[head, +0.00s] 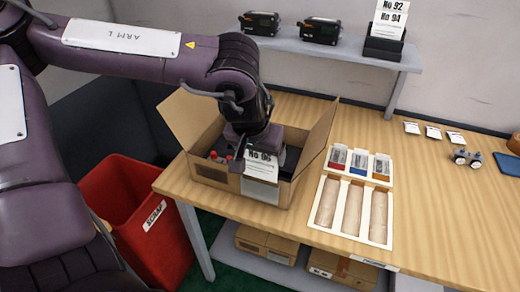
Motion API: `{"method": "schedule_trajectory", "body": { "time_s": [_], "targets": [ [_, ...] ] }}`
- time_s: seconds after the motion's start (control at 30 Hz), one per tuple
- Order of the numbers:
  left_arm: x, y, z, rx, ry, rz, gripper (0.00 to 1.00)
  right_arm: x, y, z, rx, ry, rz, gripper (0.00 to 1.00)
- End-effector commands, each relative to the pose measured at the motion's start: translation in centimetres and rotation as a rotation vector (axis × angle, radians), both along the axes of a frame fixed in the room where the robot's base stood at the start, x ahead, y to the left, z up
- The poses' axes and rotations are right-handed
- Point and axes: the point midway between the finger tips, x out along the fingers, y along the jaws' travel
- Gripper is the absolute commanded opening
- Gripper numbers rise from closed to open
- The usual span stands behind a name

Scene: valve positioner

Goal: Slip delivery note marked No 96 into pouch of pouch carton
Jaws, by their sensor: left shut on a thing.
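My left gripper (260,150) is over the front wall of an open cardboard carton (217,175). It is shut on the top of a white delivery note (262,168), whose print looks like No 96, partly hidden by the gripper. The note hangs upright at the carton's front wall. Just below it, a pale pouch (260,190) shows on the outside of that wall. I cannot tell whether the note's lower edge is inside the pouch or in front of it. My right gripper is not in view.
The carton's flaps stand open, the right one (318,128) close beside my gripper. A note holder (384,48) stands on the shelf. A red scrap bin (150,225) is at the left.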

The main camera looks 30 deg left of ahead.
Motion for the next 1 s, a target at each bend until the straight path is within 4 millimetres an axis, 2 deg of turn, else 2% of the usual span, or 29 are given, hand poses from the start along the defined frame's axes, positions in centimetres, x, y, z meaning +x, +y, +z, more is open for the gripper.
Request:
{"method": "schedule_trajectory", "body": {
  "time_s": [0.27,1.0],
  "targets": [
    [-0.01,0.0,-0.01,0.0,0.0,0.0,0.58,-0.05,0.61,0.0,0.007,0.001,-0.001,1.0],
    [0.01,0.01,-0.02,0.0,0.001,0.0,0.58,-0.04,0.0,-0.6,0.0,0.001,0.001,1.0]
  ]
}}
